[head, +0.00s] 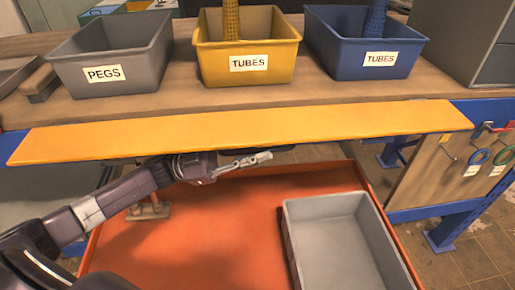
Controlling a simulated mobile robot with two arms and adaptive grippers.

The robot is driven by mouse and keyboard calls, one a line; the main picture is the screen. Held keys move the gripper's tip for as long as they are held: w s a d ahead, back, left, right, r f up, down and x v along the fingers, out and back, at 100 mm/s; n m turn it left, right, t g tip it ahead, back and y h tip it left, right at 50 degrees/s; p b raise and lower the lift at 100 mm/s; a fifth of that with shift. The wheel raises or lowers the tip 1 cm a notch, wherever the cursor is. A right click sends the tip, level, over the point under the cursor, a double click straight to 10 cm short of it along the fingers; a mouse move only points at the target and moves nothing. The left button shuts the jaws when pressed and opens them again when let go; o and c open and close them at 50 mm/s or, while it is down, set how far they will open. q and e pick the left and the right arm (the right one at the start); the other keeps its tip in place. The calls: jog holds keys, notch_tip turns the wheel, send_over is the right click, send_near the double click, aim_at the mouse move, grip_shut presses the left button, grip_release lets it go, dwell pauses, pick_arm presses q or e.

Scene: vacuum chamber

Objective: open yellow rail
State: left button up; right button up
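The yellow rail (240,131) is a long, flat yellow-orange board that runs across the front of the wooden workbench, from the far left to the right side. My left arm comes in from the lower left. My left gripper (245,162) is just below the rail's lower edge, near the middle, with its pale fingers pointing right. The rail's underside is hidden, and I cannot tell whether the gripper touches it. The fingers are seen edge-on and small, so their opening is unclear. My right gripper is not in view.
On the bench stand a grey PEGS bin (113,57), a yellow TUBES bin (247,56) and a blue TUBES bin (366,50). Below the rail is an orange-red tray (200,235) holding a grey open box (340,240). Rings hang on a panel at right.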

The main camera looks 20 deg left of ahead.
pick_arm(q)
jog(key=shift+f, duration=0.1)
jog(key=shift+v, duration=4)
